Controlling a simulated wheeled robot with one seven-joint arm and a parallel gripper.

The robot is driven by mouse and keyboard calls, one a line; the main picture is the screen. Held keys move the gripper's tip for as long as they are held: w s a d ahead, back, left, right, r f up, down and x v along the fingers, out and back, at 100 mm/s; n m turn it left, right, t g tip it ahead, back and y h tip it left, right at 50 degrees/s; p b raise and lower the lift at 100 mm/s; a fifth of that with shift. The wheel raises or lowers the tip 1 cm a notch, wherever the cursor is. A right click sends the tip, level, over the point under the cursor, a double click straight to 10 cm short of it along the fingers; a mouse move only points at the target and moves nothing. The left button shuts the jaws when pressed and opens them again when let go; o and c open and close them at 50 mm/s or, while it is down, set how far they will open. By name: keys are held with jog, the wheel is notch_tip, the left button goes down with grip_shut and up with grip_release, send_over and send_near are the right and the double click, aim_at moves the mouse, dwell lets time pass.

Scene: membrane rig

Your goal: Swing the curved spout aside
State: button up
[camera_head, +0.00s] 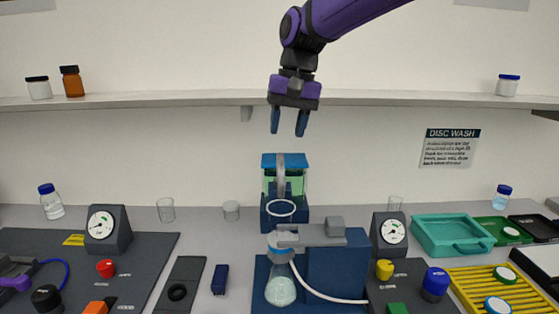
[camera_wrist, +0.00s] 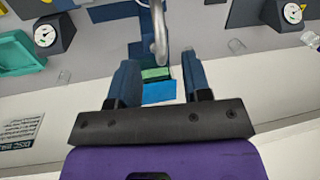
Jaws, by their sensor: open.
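The curved grey spout (camera_head: 281,172) rises in front of a blue-lidded tank (camera_head: 298,180) with green contents, at the back middle of the bench. In the wrist view the spout (camera_wrist: 160,32) hangs near the line between my fingers, and the tank's blue lid (camera_wrist: 159,91) shows between them. My gripper (camera_head: 288,130) is open and empty, pointing down above the tank and spout. It also shows in the wrist view (camera_wrist: 159,62). It appears apart from the spout. A pale ring (camera_head: 281,207) lies below the spout, above a flask (camera_head: 280,288); the spout's lower end is hard to make out.
A blue block with a grey clamp (camera_head: 335,226) stands right of the flask. Gauges (camera_head: 103,227) and (camera_head: 392,231) flank the middle. A shelf (camera_head: 180,99) runs behind my gripper. A teal tray (camera_head: 452,235) and yellow rack (camera_head: 490,287) lie at right. Small glass beakers stand at the back.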

aim_at(282, 160)
jog(key=f, duration=0.5)
jog(key=a+f, duration=0.1)
jog(key=f, duration=0.2)
jog(key=shift+a, duration=0.1)
grip_shut()
